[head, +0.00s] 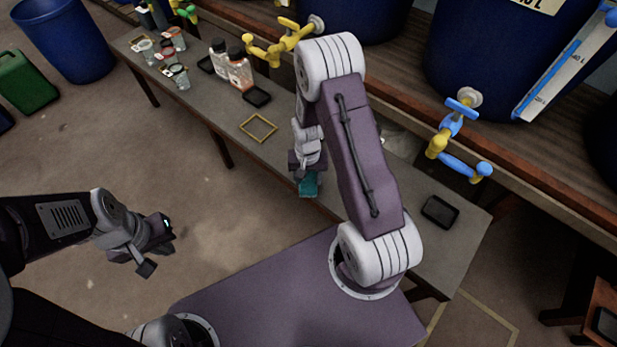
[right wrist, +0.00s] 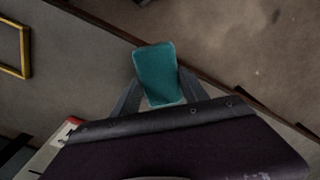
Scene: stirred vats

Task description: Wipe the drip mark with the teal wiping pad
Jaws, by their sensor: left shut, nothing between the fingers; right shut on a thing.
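The teal wiping pad (head: 308,186) is held in my right gripper (head: 307,172), near the front edge of the grey bench (head: 330,195). My left gripper (head: 158,248) is shut and empty, over the floor at the left, far from the pad. I cannot make out a drip mark in either view; my right arm hides part of the bench.
A yellow square outline (head: 258,128) lies on the bench, left of the pad. Two bottles (head: 232,66), several small cups and black trays (head: 257,96) stand further left. Another black tray (head: 440,211) lies at the right. Blue vats with yellow taps (head: 283,40) stand behind on a shelf.

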